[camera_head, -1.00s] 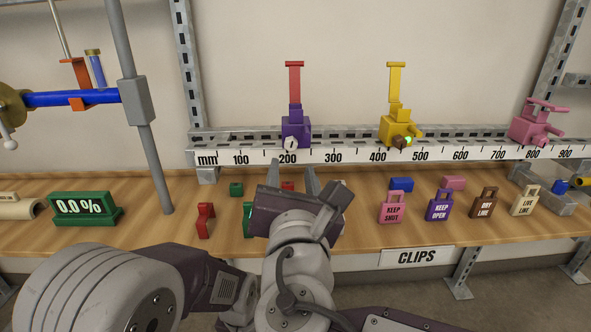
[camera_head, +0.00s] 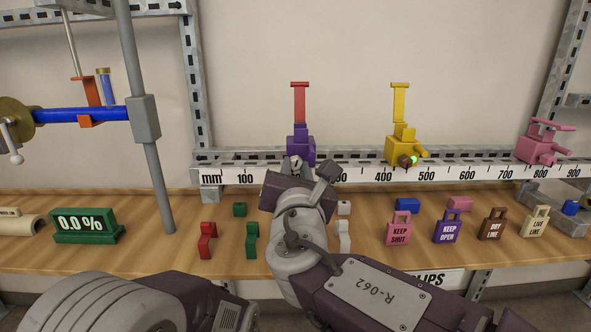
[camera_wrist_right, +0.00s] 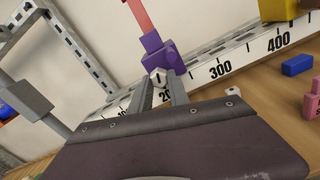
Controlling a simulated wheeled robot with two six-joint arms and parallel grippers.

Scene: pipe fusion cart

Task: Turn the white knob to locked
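The white knob (camera_wrist_right: 157,77) is on the front of the purple valve (camera_head: 300,146), which has an upright red handle (camera_head: 299,103). The knob has a dark mark on its face in the wrist view. In the head view my gripper mostly hides it. My right gripper (camera_wrist_right: 160,84) is open, its two fingers pointing at the valve with the knob between their tips. I cannot tell whether the fingers touch the knob. My left gripper is not in view.
The valve stands at a rail with a millimetre scale (camera_head: 470,174). A yellow valve (camera_head: 401,145) and a pink valve (camera_head: 539,145) are further right. The wooden shelf (camera_head: 345,258) below holds padlock-shaped tags, small blocks and a green 0.0 % display (camera_head: 87,224).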

